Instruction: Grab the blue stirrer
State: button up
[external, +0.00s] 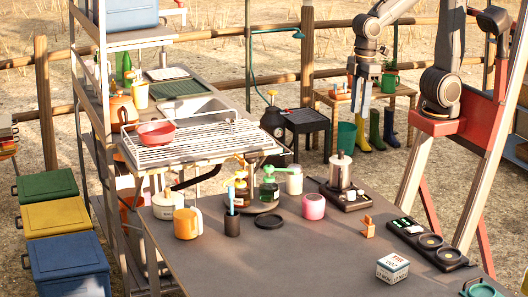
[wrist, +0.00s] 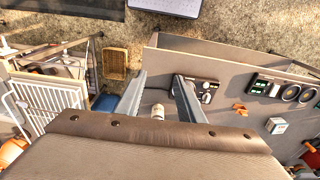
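The blue stirrer (external: 230,197) stands in a small black cup (external: 232,224) near the left part of the dark table, its upper end sticking out above the rim. Its lower part is hidden inside the cup. I cannot make it out in the wrist view. My gripper (external: 362,112) hangs from my raised arm at the upper right in the external view, beyond the table's far edge and well away from the stirrer. In the wrist view my gripper (wrist: 160,75) shows two fingers spread apart with nothing held between them.
An orange mug (external: 186,224), a pump-bottle cluster and a pink jar (external: 313,207) stand around the cup. A wire rack (external: 190,143) with a red bowl (external: 157,133) is behind it. A small printed box (external: 392,268) sits at front right. The table's front middle is clear.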

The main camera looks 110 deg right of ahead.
jog(key=w+a+r+n+t+p, duration=0.1)
jog(key=w+a+t, duration=0.2)
jog(key=w, duration=1.1)
jog(key=w+a+t+p, duration=0.2)
jog(key=w+a+t, duration=0.15)
jog(key=w, duration=1.05)
jog(key=n+t+y+p, duration=0.1)
jog(key=t+y+p, duration=0.15)
jog(key=t, duration=0.35)
send_over(232, 210)
jog(key=f, duration=0.1)
jog(key=s+f, duration=0.1)
jog(key=f, duration=0.1)
jog(key=shift+d+f+y, duration=0.2)
jog(key=shift+f+y, duration=0.05)
notch_tip(232, 210, down, 9)
jog(key=shift+d+r, duration=0.1)
jog(key=shift+r, duration=0.1)
jog(key=shift+p+x, duration=0.4)
jog(key=shift+x, duration=2.1)
jog(key=shift+c, duration=0.5)
grip_shut()
